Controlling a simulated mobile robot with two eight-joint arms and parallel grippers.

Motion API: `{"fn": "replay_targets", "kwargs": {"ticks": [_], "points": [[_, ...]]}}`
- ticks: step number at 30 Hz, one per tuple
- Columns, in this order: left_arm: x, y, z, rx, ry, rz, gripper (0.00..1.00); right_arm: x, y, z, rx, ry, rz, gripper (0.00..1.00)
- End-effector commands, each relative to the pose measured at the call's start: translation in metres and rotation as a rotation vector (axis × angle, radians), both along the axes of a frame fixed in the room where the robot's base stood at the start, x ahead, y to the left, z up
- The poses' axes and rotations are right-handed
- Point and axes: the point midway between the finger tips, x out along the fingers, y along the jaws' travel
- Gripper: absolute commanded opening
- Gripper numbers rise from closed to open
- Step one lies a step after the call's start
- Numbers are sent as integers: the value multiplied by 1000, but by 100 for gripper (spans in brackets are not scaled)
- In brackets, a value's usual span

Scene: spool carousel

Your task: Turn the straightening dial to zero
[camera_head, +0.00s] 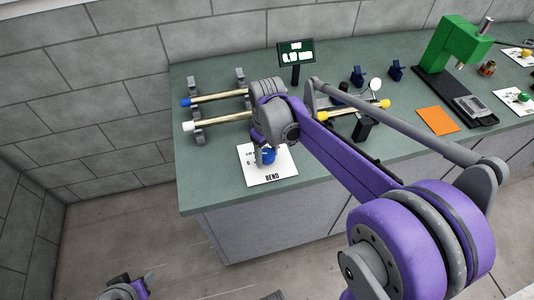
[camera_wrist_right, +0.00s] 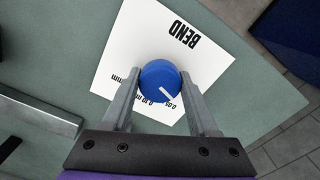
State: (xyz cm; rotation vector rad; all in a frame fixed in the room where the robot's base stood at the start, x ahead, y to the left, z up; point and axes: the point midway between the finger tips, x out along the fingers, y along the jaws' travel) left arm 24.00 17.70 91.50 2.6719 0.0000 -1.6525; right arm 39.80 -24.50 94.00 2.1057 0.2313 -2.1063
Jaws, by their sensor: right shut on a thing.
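The blue straightening dial (camera_head: 267,156) sits on a white card marked BEND (camera_head: 283,172) near the front left of the green bench. In the right wrist view the dial (camera_wrist_right: 158,76) is between the two grey fingers of my right gripper (camera_wrist_right: 160,86), which is shut on it. Its white pointer line slants to the lower right, toward printed mm marks that the gripper partly hides. A small display (camera_head: 296,52) at the back seems to read 0.10. Part of my left gripper (camera_head: 126,285) shows at the bottom left, away from the bench; its fingers are unclear.
Two rods on grey stands (camera_head: 197,113) lie left of my right arm. A dial gauge (camera_head: 375,85), a yellow-ended rod (camera_head: 383,103) and blue blocks (camera_head: 396,70) stand to the right. An orange sheet (camera_head: 437,121) and a green press (camera_head: 455,42) are farther right.

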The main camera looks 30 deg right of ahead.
Motion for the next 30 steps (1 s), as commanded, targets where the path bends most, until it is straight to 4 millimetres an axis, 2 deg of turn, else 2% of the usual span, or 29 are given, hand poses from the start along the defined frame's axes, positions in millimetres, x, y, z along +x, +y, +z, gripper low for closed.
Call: {"fn": "replay_targets", "kwargs": {"ticks": [11,26,27,30], "points": [[0,0,-1,0,0,0,50,0,0,1,-1,-1,136,4],[0,0,-1,0,0,0,50,0,0,1,-1,-1,151,4],[0,0,-1,0,0,0,50,0,0,1,-1,-1,151,67],[0,0,-1,0,0,0,50,0,0,1,-1,-1,150,85]]}}
